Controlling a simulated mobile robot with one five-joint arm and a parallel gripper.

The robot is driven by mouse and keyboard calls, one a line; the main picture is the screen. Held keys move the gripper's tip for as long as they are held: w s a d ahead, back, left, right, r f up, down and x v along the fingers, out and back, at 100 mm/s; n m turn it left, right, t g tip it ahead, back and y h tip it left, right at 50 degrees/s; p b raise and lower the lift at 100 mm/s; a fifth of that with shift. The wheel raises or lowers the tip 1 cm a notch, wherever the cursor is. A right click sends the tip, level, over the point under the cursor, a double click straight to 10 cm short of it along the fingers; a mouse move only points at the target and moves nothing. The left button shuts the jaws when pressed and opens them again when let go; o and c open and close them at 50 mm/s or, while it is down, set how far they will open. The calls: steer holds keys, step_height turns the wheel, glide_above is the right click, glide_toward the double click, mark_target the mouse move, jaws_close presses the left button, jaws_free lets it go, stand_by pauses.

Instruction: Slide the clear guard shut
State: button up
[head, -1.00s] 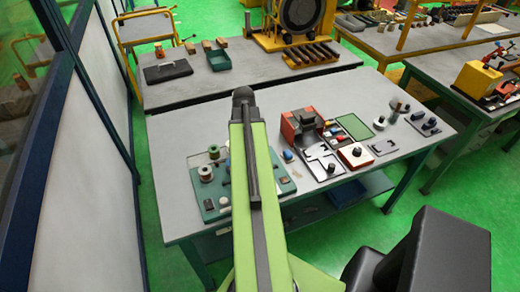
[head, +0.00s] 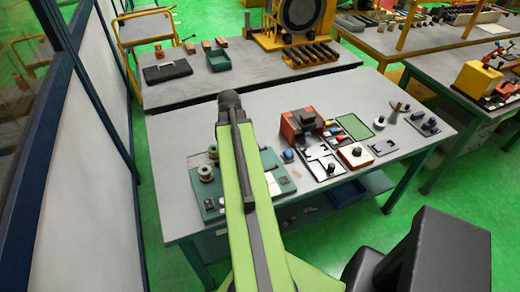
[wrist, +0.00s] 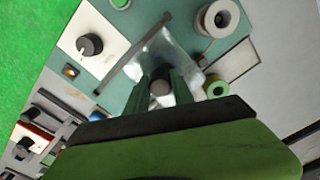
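The clear guard (wrist: 184,52) shows in the wrist view as a glossy see-through piece on the teal board (wrist: 128,22). A dark round knob (wrist: 160,82) stands at the near side of the guard. My gripper (wrist: 162,90) has its two green fingers on either side of this knob, low over the board. I cannot tell whether the fingers touch the knob. A dark rail (wrist: 128,58) runs beside the guard on its left. In the head view the teal board (head: 272,162) is partly behind my arm, which hides the guard and my gripper.
In the wrist view, a white plate with a black knob (wrist: 90,45) lies left of the guard, and spools (wrist: 220,17) stand to its right. In the head view, a red box (head: 300,124) and other fixtures stand right of the board.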

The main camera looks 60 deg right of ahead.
steer(key=o, duration=0.4)
step_height(320, 180, up, 6)
steer(key=p, duration=0.6)
steer(key=shift+r, duration=0.1)
